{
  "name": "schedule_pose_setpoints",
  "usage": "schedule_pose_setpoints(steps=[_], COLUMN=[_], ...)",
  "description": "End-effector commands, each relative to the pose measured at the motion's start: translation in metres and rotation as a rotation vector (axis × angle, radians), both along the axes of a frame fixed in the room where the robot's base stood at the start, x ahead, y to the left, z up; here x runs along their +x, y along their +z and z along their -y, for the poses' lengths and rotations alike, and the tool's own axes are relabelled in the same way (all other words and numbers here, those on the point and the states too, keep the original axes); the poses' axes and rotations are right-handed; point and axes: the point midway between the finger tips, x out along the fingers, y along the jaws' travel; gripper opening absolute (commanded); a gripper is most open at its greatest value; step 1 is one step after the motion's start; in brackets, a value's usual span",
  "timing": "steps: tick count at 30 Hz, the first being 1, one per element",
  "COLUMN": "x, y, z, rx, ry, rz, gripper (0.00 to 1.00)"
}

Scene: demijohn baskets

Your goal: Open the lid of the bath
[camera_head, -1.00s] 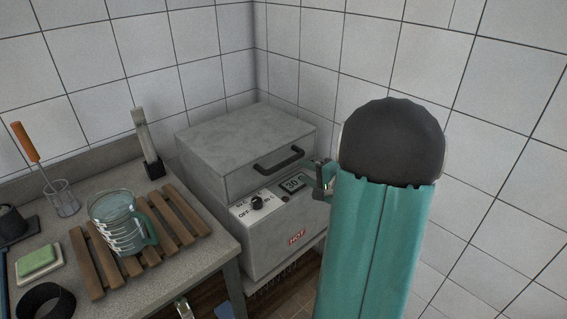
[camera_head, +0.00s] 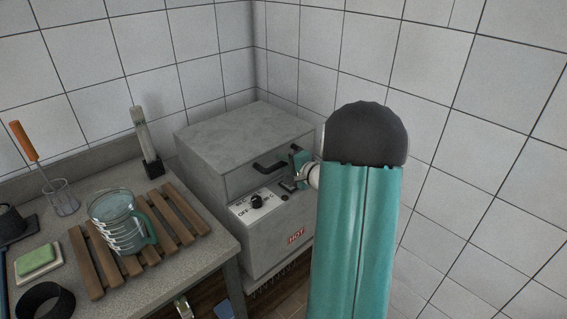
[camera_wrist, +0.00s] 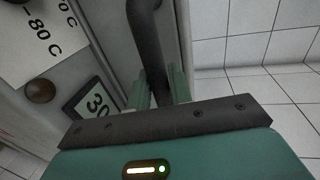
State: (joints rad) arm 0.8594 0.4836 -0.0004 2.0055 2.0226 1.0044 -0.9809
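The bath (camera_head: 270,235) is a grey box with a control panel, standing in the corner. Its grey lid (camera_head: 240,135) is down. A dark bar handle (camera_head: 267,166) sits on the lid's front, its right end hidden by my gripper (camera_head: 298,166). In the wrist view the handle (camera_wrist: 147,40) runs down between the two green fingers of my gripper (camera_wrist: 160,88). The fingers stand apart, close on either side of the bar. I cannot tell whether they press on it.
The panel has a black knob (camera_head: 256,202) and a display (camera_wrist: 97,104). Tiled walls (camera_head: 440,60) close in behind and right.

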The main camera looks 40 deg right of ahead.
Motion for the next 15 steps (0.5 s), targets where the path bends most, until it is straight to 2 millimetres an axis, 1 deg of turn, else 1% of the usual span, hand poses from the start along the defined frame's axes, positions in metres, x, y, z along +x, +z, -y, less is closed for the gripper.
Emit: schedule_pose_setpoints(steps=[1,3,11,15], x=[0.0,0.0,-0.0001,0.0014], y=[-0.0001,-0.0001,0.0014,0.0084], z=[-0.0003,-0.0003,-0.0003,-0.0005], rx=[0.0,0.0,0.0,-0.003], ry=[0.001,0.001,0.001,0.003], rz=[0.0,0.0,-0.003,-0.016], gripper=[0.1,0.0,0.0,0.0])
